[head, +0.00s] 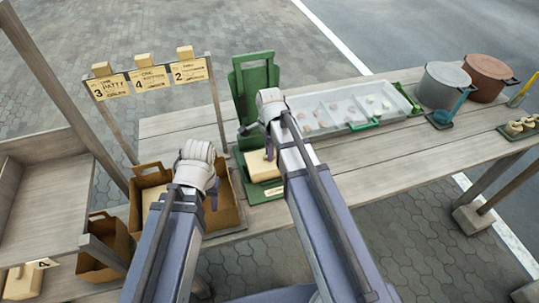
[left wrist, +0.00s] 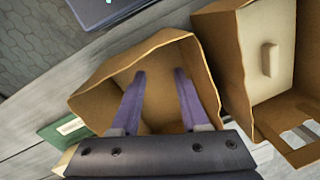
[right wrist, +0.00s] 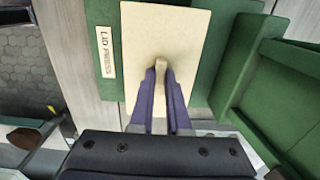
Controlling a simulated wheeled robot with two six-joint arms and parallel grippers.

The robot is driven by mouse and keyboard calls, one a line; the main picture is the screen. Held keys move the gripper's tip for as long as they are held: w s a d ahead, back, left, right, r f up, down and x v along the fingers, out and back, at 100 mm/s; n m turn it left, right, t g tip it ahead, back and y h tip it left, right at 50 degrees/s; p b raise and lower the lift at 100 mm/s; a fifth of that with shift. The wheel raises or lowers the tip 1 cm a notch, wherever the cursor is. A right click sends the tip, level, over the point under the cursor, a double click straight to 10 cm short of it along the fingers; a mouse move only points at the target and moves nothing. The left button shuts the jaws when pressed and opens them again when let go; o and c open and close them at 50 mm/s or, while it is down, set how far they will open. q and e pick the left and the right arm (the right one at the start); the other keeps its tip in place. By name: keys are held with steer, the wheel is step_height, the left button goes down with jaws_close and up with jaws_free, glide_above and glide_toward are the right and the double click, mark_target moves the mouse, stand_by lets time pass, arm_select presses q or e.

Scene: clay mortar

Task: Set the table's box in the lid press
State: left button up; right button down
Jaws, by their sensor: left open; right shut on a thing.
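The cream box (head: 260,168) with a small grip on top is at the green lid press (head: 256,85), over its low base. In the right wrist view the box (right wrist: 190,38) lies flat over the green base, beside the "LID PRESS" label (right wrist: 106,52); whether it touches the base I cannot tell. My right gripper (right wrist: 160,75) is shut on the box's grip; its fingers (head: 270,152) also show in the head view. My left gripper (left wrist: 160,78) is open and empty, over an open brown paper bag (left wrist: 112,82) that looks empty.
Another bag (left wrist: 230,62) holds a cream box with a grip (left wrist: 268,60). A further bag (head: 104,258) stands lower left. Number cards (head: 150,78) stand behind. A clear tray (head: 340,108) and two pots (head: 440,86) are to the right. The front planks on the right are bare.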

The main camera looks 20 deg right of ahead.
arm_select(q)
steer(key=shift+f, duration=0.1)
arm_select(e)
steer(key=shift+f, duration=0.15)
steer(key=c, duration=0.9)
jaws_free()
step_height(320, 180, up, 12)
steer(key=r+p, duration=0.1)
steer(key=p, duration=1.1)
arm_select(q)
step_height(320, 180, up, 12)
arm_select(e)
steer(key=s+a+n, duration=0.5)
steer(key=s+n, duration=0.2)
steer(key=n, duration=0.3)
steer(key=s+a+n+h, duration=0.1)
steer(key=s+a+n, duration=0.4)
steer(key=n, duration=0.6)
steer(key=shift+s+a+f, duration=0.25)
steer(key=shift+s, duration=0.9)
